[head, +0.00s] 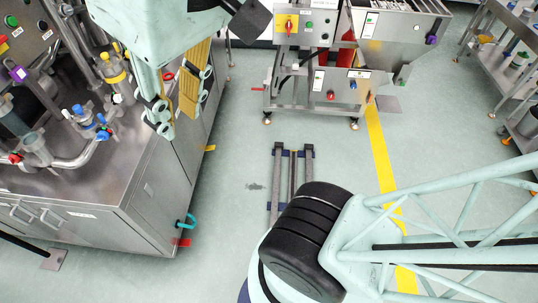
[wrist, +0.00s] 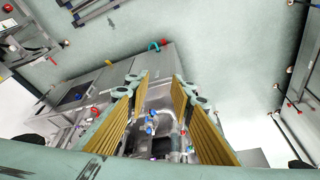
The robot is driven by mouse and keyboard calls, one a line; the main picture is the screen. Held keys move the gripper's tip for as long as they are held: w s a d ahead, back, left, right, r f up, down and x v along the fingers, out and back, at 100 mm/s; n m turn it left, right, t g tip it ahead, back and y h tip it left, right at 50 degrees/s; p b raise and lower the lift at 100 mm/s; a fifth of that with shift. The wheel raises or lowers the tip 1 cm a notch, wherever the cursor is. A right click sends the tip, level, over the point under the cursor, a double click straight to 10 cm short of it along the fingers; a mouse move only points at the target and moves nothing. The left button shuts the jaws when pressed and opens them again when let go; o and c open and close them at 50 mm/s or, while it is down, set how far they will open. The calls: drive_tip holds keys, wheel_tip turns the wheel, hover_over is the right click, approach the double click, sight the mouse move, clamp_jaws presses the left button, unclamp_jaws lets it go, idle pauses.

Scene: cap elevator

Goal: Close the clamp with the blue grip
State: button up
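The clamp with the blue grip (head: 79,110) is on pipework on top of the steel machine at the left of the head view. Small blue parts also show at its right end. Whether it is open or closed is too small to tell. In the wrist view the blue grip (wrist: 150,130) appears between my fingers, beyond them. My gripper (head: 176,118) is open and empty, with ribbed yellow pads. In the head view it appears to the right of the clamp, apart from it. Its spread fingers also show in the wrist view (wrist: 159,84).
A yellow-gripped clamp (head: 116,50) and a red-gripped one (head: 15,157) are on the same steel machine (head: 90,190). Pipes and glass-like cylinders crowd its top. Another steel machine (head: 330,95) stands at the back. The floor (head: 235,165) between them is mostly clear.

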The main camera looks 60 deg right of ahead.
drive_tip(key=w+a+r+y+p, duration=0.1)
drive_tip(key=w+p, duration=0.1)
drive_tip(key=w, duration=0.5)
drive_tip(key=w+a+r+p, duration=0.1)
drive_tip(key=w+a+p, duration=0.15)
drive_tip(key=w, duration=0.55)
drive_tip(key=h+p, duration=0.1)
drive_tip(key=p, duration=1.2)
hover_over(99, 115)
drive_tip(key=s, duration=0.5)
wheel_tip(99, 115, down, 19)
drive_tip(key=shift+a+f+m+t, duration=0.1)
drive_tip(key=shift+f+m+t, duration=0.05)
drive_tip(key=shift+m+t, duration=0.2)
drive_tip(key=shift+w+f, duration=0.1)
drive_tip(key=shift+f, duration=0.05)
drive_tip(key=shift+d+b+x, duration=0.2)
drive_tip(key=shift+b+x, duration=4.1)
drive_tip(key=shift+x, duration=2.4)
drive_tip(key=shift+f, duration=0.1)
drive_tip(key=shift+c, duration=0.2)
